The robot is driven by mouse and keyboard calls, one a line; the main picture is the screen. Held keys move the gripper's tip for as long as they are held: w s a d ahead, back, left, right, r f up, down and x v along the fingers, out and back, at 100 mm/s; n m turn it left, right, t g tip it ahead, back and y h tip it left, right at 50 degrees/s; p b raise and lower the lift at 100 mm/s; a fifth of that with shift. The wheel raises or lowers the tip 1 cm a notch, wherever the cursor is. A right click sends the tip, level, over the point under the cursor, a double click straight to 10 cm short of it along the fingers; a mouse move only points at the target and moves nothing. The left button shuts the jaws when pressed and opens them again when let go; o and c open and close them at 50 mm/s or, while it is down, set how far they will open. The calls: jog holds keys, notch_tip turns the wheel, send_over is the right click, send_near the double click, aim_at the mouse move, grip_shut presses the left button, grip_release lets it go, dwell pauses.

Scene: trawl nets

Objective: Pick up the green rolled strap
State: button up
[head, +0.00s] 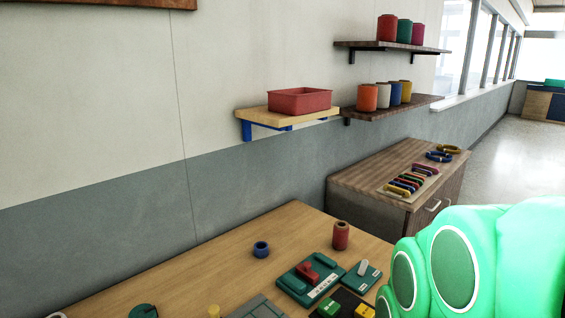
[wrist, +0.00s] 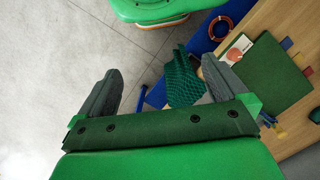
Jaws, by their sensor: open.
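A dark green round item (head: 143,311), possibly the green rolled strap, lies on the wooden table at the bottom edge of the head view, partly cut off. I cannot tell for sure what it is. In the wrist view, my gripper (wrist: 165,66) is open, its two grey fingers wide apart with nothing held. Dark green netting (wrist: 183,80) shows beyond and between the fingers, apart from them as far as I can tell. No green roll is clear in the wrist view.
On the wooden table (head: 200,270) are a blue ring-shaped roll (head: 261,249), a red spool (head: 340,235) and green tool trays (head: 297,285). A cabinet (head: 350,188) stands behind. The wrist view shows a green mat (wrist: 265,78), an orange ring (wrist: 220,27) and grey floor.

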jog(key=m+t+y, duration=0.6)
jog(key=m+y, duration=0.4)
jog(key=m, duration=0.6)
send_near(144, 315)
jog(key=a+f+m+t, duration=0.1)
jog(key=m, duration=0.1)
jog(key=a+f+m+t, duration=0.1)
jog(key=m, duration=0.2)
jog(key=a+m+t, duration=0.1)
jog(key=m, duration=0.2)
jog(key=shift+s+a+f+t+y, duration=0.3)
jog(key=shift+s+a+f, duration=0.05)
jog(key=shift+f, duration=0.05)
jog(key=shift+w+a+f+m+t, duration=0.3)
jog(key=shift+f+m, duration=0.15)
jog(key=shift+m, duration=0.35)
jog(key=shift+x, duration=3.8)
jog(key=shift+w+d+f, duration=0.1)
jog(key=shift+w+d, duration=0.05)
jog(key=shift+d, duration=0.05)
jog(key=shift+c, duration=0.5)
jog(key=c, duration=0.9)
